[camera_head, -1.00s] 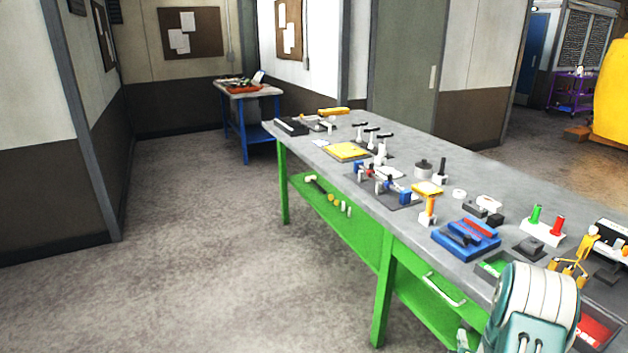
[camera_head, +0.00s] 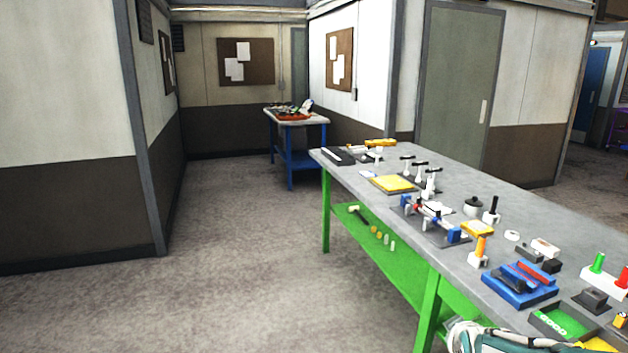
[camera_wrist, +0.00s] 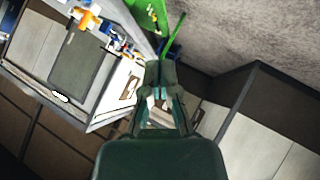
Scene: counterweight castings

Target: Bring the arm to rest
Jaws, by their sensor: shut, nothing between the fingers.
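My gripper (camera_wrist: 158,92) shows in the middle of the wrist view, dark green, with its fingers together and nothing between them. It is in free air, apart from any object. The wrist view is tilted, with the bench and walls turned around. In the head view only a pale teal and white part of my arm (camera_head: 490,338) shows at the bottom edge. The gripper itself does not show clearly there.
A long bench (camera_head: 385,222) with a grey top and green frame holds fixtures, a blue tray (camera_head: 518,290) and a green bin (camera_head: 562,322). A blue-legged table (camera_head: 290,160) stands behind. The floor left of the bench (camera_head: 220,270) is clear.

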